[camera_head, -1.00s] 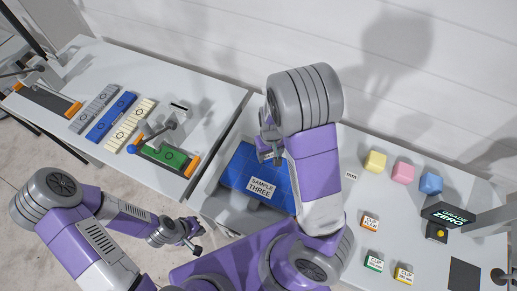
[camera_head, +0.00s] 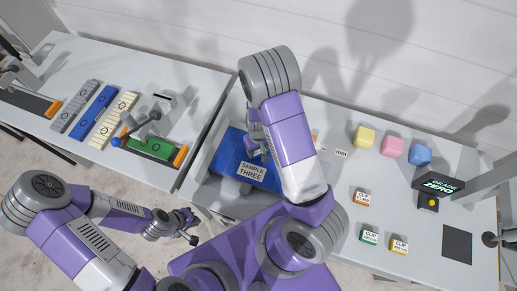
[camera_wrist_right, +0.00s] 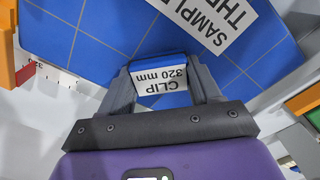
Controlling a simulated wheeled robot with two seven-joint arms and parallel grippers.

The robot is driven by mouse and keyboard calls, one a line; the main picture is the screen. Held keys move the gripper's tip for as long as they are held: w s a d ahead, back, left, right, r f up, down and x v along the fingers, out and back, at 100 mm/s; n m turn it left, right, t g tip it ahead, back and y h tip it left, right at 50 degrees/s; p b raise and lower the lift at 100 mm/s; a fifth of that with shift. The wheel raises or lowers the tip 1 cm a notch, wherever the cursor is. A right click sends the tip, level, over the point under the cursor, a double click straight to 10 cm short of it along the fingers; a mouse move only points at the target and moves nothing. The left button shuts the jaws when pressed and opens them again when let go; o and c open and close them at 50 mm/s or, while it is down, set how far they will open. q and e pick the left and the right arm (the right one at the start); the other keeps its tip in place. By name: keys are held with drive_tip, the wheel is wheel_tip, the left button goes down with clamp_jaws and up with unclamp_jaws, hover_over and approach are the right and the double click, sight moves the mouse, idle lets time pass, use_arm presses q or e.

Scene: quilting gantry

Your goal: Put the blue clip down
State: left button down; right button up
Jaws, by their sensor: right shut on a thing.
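The blue clip (camera_wrist_right: 160,75), labelled "CLIP 320 mm", is between the fingers of my right gripper (camera_wrist_right: 165,85) in the right wrist view. The gripper is shut on it. Below it lies a blue gridded sample (camera_wrist_right: 85,35) with a white "SAMPLE THREE" label; whether the clip touches it I cannot tell. In the head view, my right gripper (camera_head: 257,150) is over the sample (camera_head: 229,155), close to the label (camera_head: 253,170), and the clip is mostly hidden. My left gripper (camera_head: 187,225) is empty in front of the left table, its fingers apart.
On the right table, yellow (camera_head: 365,135), pink (camera_head: 393,147) and blue (camera_head: 420,155) cubes stand behind orange (camera_head: 362,197), green (camera_head: 369,236) and yellow (camera_head: 399,244) clips. A "GRADE ZERO" display (camera_head: 438,184) stands right. Coloured strips (camera_head: 95,112) lie on the left table.

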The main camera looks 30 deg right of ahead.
sight(259, 151)
drive_tip(key=shift+f, duration=0.1)
drive_tip(key=o, duration=1.1)
drive_tip(key=shift+o, duration=0.2)
wheel_tip(259, 151, up, 12)
drive_tip(key=p, duration=0.1)
drive_tip(key=shift+p, duration=0.4)
drive_tip(key=shift+s, duration=0.1)
